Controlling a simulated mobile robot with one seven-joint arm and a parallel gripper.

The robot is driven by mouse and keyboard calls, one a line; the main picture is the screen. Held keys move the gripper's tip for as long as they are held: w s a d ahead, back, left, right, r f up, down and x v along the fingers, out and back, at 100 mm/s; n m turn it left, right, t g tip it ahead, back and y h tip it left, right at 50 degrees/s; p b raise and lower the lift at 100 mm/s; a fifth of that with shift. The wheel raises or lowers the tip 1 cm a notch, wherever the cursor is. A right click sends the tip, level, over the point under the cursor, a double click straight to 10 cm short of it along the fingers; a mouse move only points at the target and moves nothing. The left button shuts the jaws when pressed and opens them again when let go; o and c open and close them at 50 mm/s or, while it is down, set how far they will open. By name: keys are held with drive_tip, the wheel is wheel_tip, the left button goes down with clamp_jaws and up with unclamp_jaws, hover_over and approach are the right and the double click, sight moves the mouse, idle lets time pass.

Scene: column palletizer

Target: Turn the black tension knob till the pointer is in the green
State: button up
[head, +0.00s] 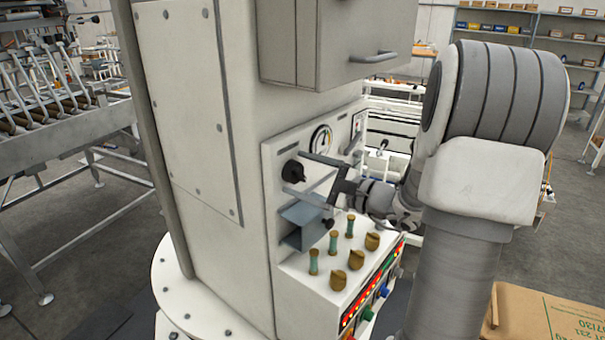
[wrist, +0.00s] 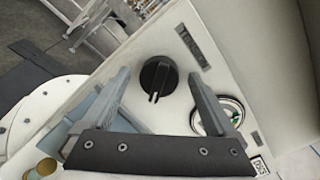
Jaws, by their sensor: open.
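The black tension knob (head: 293,171) is on the upright white panel of the machine column. In the wrist view the knob (wrist: 155,80) shows between the fingertips, with a light mark at its lower edge. My gripper (head: 296,174) is open and empty, its fingers pointing at the panel on either side of the knob. In the wrist view my gripper (wrist: 160,76) has clear gaps on both sides of the knob. The round gauge (head: 321,138) is right of the knob. It also shows in the wrist view (wrist: 233,108), partly behind the right finger. I cannot read its pointer or green zone.
A dark label (wrist: 189,46) is above the knob in the wrist view. A blue-grey box (head: 304,222) juts out below the knob. Several brass knobs (head: 355,260) and green posts stand on the lower ledge. A grey cabinet (head: 320,45) overhangs above. A cardboard box (head: 545,318) is lower right.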

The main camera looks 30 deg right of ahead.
drive_tip(key=c, duration=1.4)
drive_tip(key=shift+o, duration=0.2)
drive_tip(key=shift+m+p, duration=0.6)
drive_tip(key=shift+m, duration=0.9)
drive_tip(key=o, duration=1.4)
drive_tip(key=shift+c, duration=0.2)
drive_tip(key=b+v, duration=0.2)
drive_tip(key=v, duration=1.5)
drive_tip(key=shift+s+f, duration=0.2)
drive_tip(key=shift+f, duration=0.05)
drive_tip(key=shift+w, duration=0.1)
